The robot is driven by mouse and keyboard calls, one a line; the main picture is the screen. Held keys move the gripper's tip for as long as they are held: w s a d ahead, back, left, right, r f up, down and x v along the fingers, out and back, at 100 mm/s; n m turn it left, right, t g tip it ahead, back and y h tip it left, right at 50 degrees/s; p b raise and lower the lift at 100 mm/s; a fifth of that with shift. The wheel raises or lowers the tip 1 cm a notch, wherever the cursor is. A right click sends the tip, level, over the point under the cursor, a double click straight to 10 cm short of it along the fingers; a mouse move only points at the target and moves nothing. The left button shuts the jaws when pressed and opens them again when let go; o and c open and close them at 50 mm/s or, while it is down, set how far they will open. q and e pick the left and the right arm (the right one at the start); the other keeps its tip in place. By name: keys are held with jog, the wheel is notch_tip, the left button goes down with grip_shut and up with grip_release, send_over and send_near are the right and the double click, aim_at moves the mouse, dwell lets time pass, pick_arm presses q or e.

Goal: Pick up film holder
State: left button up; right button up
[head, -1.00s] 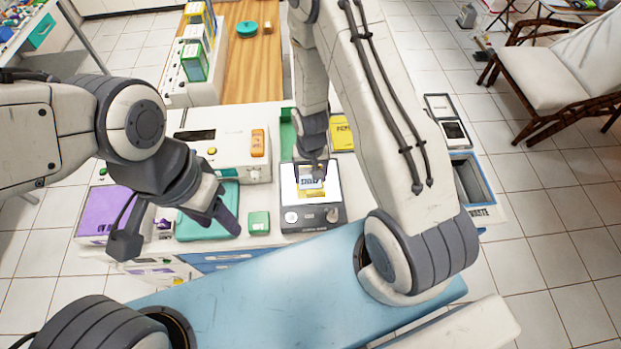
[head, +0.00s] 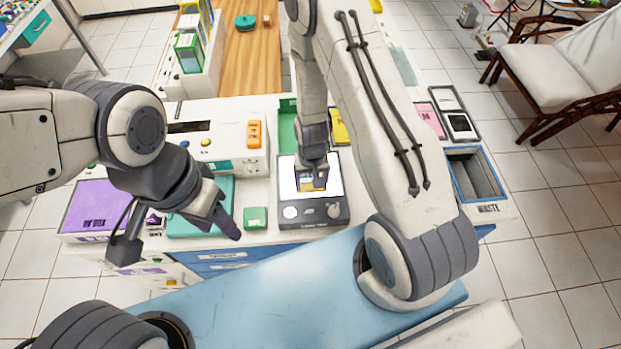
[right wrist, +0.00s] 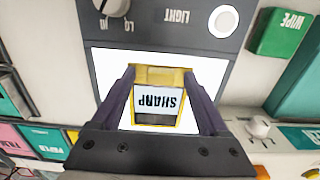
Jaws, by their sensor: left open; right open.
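In the right wrist view the two purple fingers of my right gripper (right wrist: 159,76) are open, one on either side of the holder. Whether they touch it I cannot tell. My left gripper (head: 178,247) is open and empty above the table's left part.
A green WIPE box (head: 255,217) stands left of the light box, near a teal pad (head: 200,222). A purple container (head: 95,207) is at the left. A waste bin (head: 475,178) is at the right. A white machine (head: 215,150) stands behind.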

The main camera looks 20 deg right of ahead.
grip_shut()
jog(key=shift+r, duration=0.15)
